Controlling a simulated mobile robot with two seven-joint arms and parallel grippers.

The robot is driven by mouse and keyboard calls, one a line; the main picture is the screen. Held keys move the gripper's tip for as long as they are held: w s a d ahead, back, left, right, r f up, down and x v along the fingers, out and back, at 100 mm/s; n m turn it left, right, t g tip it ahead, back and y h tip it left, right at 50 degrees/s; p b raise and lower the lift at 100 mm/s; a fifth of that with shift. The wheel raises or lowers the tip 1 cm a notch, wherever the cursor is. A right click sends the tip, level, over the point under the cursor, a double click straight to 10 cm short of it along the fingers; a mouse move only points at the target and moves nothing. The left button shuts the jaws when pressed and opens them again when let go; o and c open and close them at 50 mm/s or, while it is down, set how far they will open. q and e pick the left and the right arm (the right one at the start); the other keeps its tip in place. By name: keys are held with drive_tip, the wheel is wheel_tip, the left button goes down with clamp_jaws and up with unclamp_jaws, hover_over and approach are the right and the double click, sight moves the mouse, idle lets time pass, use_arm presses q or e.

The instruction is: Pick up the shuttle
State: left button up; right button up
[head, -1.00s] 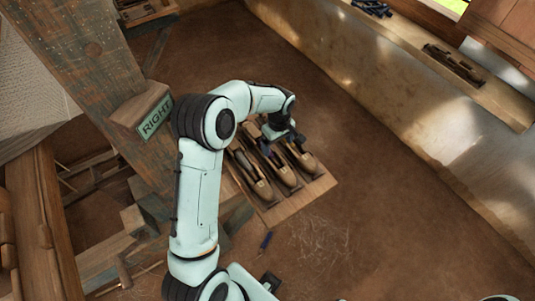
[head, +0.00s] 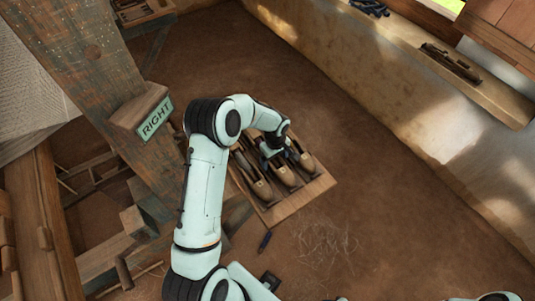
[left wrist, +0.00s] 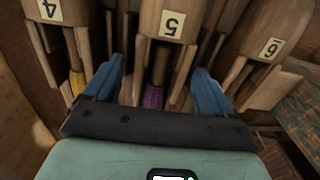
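Several wooden shuttles lie side by side on a wooden board (head: 293,208) in the head view. In the left wrist view, shuttle 5 (left wrist: 167,23) is in the middle with purple thread, shuttle 4 (left wrist: 62,10) with yellow thread is at left, and shuttle 6 (left wrist: 262,35) is at right. My left gripper (head: 275,151) is over the shuttles, partly hiding the middle one. In the left wrist view it (left wrist: 158,88) is open, with its blue fingers apart on either side of shuttle 5. I cannot tell whether they touch it.
A ledge (head: 480,90) along the right wall holds another shuttle (head: 450,63). The floor right of the board is clear.

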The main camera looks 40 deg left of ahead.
use_arm(q)
drive_tip(key=c, duration=1.1)
drive_tip(key=shift+o, duration=0.2)
drive_tip(key=shift+r, duration=0.2)
wheel_tip(320, 180, up, 20)
drive_tip(key=shift+p, duration=0.35)
